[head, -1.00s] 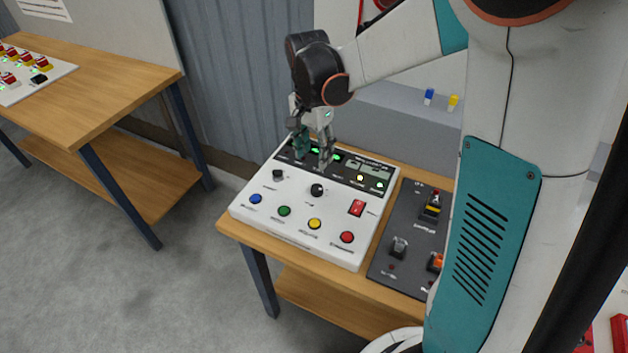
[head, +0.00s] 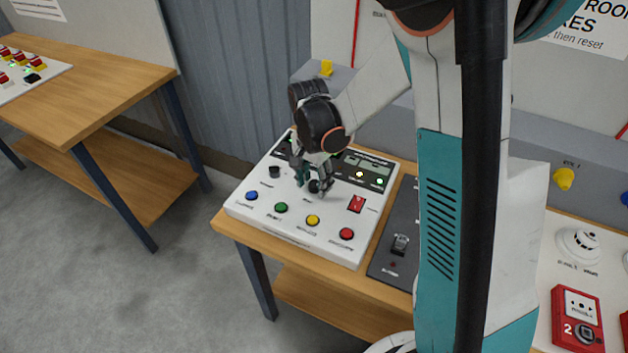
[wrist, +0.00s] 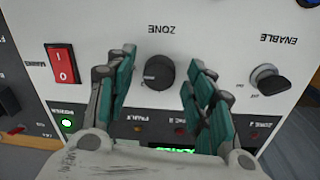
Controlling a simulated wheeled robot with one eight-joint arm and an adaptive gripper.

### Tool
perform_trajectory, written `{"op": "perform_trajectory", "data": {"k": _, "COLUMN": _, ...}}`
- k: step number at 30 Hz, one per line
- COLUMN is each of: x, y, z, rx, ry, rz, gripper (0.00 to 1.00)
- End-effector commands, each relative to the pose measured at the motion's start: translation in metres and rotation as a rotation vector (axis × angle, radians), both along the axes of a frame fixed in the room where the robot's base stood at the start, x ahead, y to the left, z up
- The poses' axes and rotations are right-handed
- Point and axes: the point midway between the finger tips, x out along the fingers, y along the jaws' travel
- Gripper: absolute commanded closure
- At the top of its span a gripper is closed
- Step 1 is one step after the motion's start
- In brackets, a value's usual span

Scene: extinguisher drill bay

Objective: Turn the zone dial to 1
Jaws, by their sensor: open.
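The zone dial (wrist: 159,72) is a round black knob under the word ZONE, upside down in the wrist view. In the head view the zone dial (head: 314,186) sits mid-panel on the white control panel (head: 262,222), partly behind my fingers. My gripper (wrist: 157,80) is open, with one teal-padded finger on each side of the dial and a visible gap to it on both sides. In the head view my gripper (head: 312,184) hangs over the dial. I cannot tell its exact height above the panel. The number that the dial points at is too small to read.
Beside the dial are a red rocker switch (wrist: 62,66) and a black enable knob (wrist: 269,80). Blue, green, yellow and red buttons line the panel's front edge. A dark switch panel (head: 396,250) stands to the right. The floor at left is clear.

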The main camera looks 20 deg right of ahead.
Motion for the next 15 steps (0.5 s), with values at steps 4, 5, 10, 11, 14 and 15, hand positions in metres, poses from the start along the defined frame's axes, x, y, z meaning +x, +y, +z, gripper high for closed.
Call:
{"op": "perform_trajectory", "data": {"k": 4, "x": 0.0000, "y": 0.0000, "z": 0.0003, "rx": 0.000, "ry": 0.000, "rz": 0.000, "gripper": 0.62}}
{"op": "perform_trajectory", "data": {"k": 5, "x": 0.0000, "y": 0.0000, "z": 0.0003, "rx": 0.000, "ry": 0.000, "rz": 0.000, "gripper": 0.69}}
{"op": "perform_trajectory", "data": {"k": 10, "x": 0.0000, "y": 0.0000, "z": 0.0003, "rx": 0.000, "ry": 0.000, "rz": 0.000, "gripper": 0.96}}
{"op": "perform_trajectory", "data": {"k": 11, "x": 0.0000, "y": 0.0001, "z": 0.0003, "rx": 0.000, "ry": 0.000, "rz": 0.000, "gripper": 0.96}}
{"op": "perform_trajectory", "data": {"k": 14, "x": 0.0000, "y": 0.0001, "z": 0.0003, "rx": 0.000, "ry": 0.000, "rz": 0.002, "gripper": 0.96}}
{"op": "perform_trajectory", "data": {"k": 15, "x": 0.0000, "y": 0.0001, "z": 0.0002, "rx": 0.000, "ry": 0.000, "rz": 0.004, "gripper": 0.96}}
